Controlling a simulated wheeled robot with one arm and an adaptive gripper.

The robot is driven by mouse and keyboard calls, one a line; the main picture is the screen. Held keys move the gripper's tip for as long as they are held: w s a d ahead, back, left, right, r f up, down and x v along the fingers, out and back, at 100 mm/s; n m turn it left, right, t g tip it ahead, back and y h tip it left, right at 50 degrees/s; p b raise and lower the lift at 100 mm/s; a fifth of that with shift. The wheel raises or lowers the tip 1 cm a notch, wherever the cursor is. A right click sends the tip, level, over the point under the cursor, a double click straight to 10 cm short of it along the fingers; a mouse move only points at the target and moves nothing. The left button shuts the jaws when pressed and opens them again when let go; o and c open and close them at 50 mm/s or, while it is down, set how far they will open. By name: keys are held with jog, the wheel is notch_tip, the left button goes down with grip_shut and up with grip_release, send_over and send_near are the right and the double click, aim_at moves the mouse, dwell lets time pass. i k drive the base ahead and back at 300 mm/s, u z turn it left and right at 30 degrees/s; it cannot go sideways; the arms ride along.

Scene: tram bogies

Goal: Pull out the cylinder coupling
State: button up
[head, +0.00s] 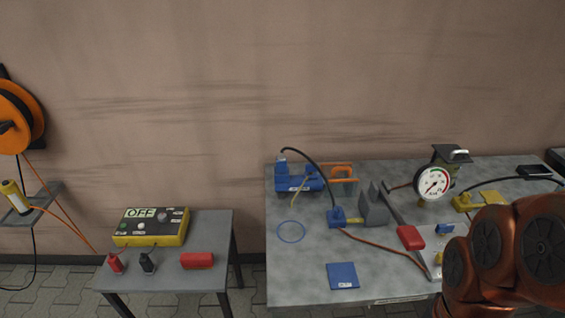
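A blue pump-like unit (298,181) stands at the back left of the grey table (300,262). A black hose (322,168) arches from it to a blue block (345,217) that touches a grey wedge-shaped piece (374,209). Another black hose runs at the right to a yellow unit (482,200). I cannot tell for certain which of these fittings is the cylinder coupling. My copper-coloured arm covers the lower right, hiding part of the table. My gripper is not in view.
A round gauge (433,183) stands at the back right. A red-handled lever (411,237), a blue ring (291,232) and a blue pad (342,275) lie on the table. A side table (222,227) at left holds a yellow OFF box (152,227). The table's front left is mostly clear.

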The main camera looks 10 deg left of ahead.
aim_at(281, 161)
jog(key=u, duration=3.85)
jog(key=k, duration=1.3)
jog(key=z, duration=1.25)
jog(key=i, duration=0.8)
jog(key=z, duration=0.05)
